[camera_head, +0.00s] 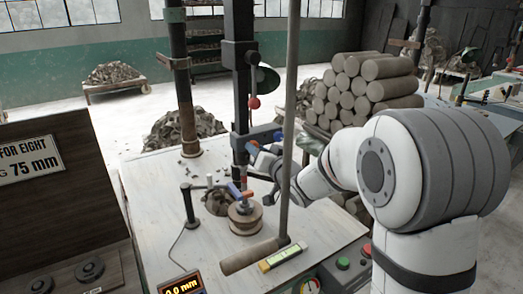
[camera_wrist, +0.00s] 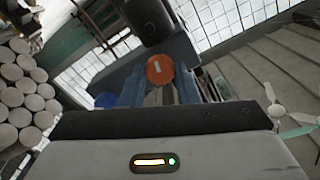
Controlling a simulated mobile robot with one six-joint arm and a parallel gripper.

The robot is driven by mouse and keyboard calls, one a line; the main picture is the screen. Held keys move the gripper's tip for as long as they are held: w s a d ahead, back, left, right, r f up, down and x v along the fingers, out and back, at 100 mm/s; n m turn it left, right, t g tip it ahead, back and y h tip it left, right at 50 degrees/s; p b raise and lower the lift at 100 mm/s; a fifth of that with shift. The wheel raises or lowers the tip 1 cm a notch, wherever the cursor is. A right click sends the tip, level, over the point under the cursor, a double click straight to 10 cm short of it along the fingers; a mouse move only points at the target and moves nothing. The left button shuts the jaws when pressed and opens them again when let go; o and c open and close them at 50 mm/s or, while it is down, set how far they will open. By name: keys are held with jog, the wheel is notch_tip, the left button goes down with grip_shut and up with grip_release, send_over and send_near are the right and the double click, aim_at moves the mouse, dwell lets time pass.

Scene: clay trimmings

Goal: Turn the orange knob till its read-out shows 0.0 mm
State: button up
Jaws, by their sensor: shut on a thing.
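The orange knob (camera_wrist: 160,70) shows in the wrist view as a round face with a pale mark. It sits between the blue fingertips of my gripper (camera_wrist: 160,90), which is shut on it. In the head view my gripper (camera_head: 258,149) is at the dark upright column, and the knob is small and mostly hidden there. The read-out (camera_head: 182,287) is a small dark display with lit orange figures at the bottom edge. It appears to show 0.0 mm, and its lower part is cut off.
A round wooden piece (camera_head: 245,218) stands on the pale bench (camera_head: 150,185), with blue and orange parts above it. A clay roll (camera_head: 248,256) lies at the front. A thin upright rod (camera_head: 289,120) stands close to my arm. Clay logs (camera_head: 365,90) are stacked behind.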

jog(key=shift+r, duration=0.35)
jog(key=o, duration=1)
jog(key=shift+d+f, duration=0.1)
jog(key=shift+f, duration=0.1)
jog(key=shift+c, duration=0.2)
jog(key=shift+f, duration=0.1)
jog(key=b+v, duration=0.1)
jog(key=v, duration=0.6)
jog(key=shift+s+d, duration=0.25)
